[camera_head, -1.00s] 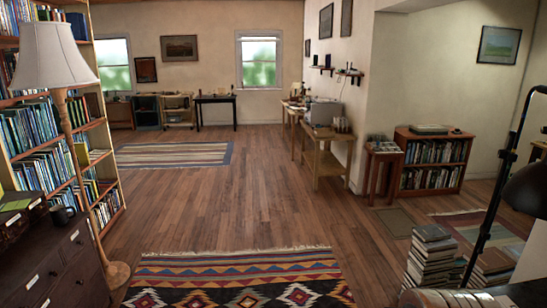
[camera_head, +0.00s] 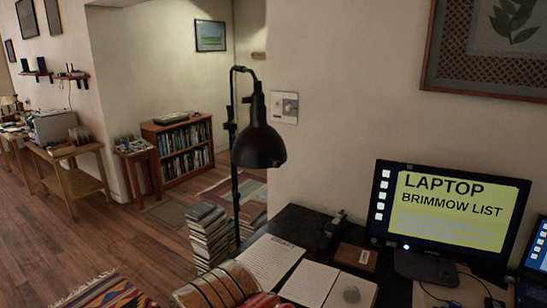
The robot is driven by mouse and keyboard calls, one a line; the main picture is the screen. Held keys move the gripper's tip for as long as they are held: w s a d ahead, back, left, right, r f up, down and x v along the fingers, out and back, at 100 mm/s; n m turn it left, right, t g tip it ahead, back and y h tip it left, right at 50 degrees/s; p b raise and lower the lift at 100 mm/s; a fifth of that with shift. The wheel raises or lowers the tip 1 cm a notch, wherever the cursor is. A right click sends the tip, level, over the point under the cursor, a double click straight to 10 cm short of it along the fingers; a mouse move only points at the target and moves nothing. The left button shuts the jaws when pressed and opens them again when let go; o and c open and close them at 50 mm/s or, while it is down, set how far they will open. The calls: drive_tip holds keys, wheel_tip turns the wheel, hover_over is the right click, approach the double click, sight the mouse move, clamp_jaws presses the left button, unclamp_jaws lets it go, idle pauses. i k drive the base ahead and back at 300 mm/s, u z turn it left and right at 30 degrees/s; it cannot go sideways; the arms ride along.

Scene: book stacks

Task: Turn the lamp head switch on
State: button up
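A black lamp head (camera_head: 259,143) hangs from a thin dark pole (camera_head: 233,170) in the middle of the view, its shade tilted downward. It stands beside the dark desk, in front of the cream wall. A switch on the lamp head cannot be made out. A light wall plate (camera_head: 285,107) with a darker part is on the wall just right of the lamp. My gripper is not in view.
The dark desk (camera_head: 292,222) holds papers (camera_head: 310,283), a small brown box (camera_head: 355,257) and a monitor (camera_head: 446,217). Stacked books (camera_head: 209,238) stand on the floor left of the lamp. A low bookcase (camera_head: 180,150) is behind. Wood floor at left is mostly clear.

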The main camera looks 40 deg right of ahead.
sight(245, 100)
drive_tip(key=z, duration=1.25)
